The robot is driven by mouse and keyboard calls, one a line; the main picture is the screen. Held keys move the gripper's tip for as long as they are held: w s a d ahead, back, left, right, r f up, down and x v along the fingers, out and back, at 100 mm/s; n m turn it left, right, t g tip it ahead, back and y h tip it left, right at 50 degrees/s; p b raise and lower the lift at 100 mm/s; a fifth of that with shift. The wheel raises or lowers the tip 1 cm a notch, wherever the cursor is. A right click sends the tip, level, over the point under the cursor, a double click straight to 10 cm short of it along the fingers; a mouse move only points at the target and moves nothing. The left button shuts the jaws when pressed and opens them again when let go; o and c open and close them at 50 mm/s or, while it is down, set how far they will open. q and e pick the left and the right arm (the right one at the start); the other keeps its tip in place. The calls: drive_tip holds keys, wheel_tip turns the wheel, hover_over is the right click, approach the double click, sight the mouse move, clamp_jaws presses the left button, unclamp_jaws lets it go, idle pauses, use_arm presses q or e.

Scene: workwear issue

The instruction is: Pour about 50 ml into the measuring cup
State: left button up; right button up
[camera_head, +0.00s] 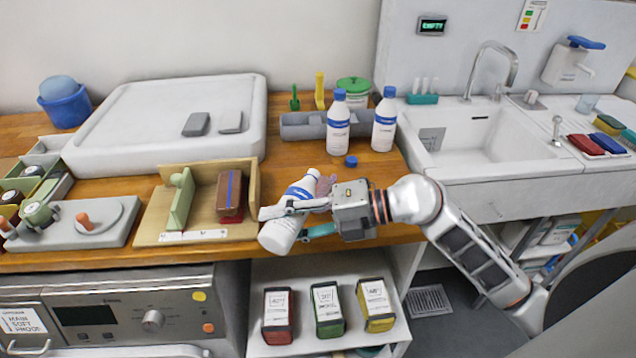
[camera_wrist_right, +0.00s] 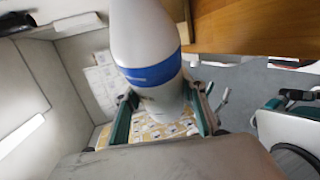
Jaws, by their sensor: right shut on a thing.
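My right gripper (camera_head: 290,208) is shut on a white bottle with a blue label (camera_head: 299,190), over the front edge of the wooden counter. The bottle is tilted, its narrower end up and to the right, its wide base (camera_head: 276,236) down and to the left. In the right wrist view the bottle (camera_wrist_right: 148,45) sits between the two fingers (camera_wrist_right: 160,118). A loose blue cap (camera_head: 351,161) lies on the counter behind the gripper. I cannot make out a measuring cup for certain; a pinkish thing (camera_head: 325,185) behind the gripper is partly hidden. My left gripper is not in view.
Two capped white bottles (camera_head: 338,125) (camera_head: 384,122) stand upright behind the cap, by a grey holder (camera_head: 300,125). A wooden fixture (camera_head: 150,235) is left of the gripper. A sink (camera_head: 470,135) is to the right. Several coloured packs (camera_head: 327,310) stand on a shelf (camera_head: 345,268) below.

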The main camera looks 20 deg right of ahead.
drive_tip(key=shift+s+a+r+m+p, duration=0.15)
drive_tip(key=shift+r+m+p, duration=0.15)
drive_tip(key=shift+r+p, duration=0.25)
idle(1.0)
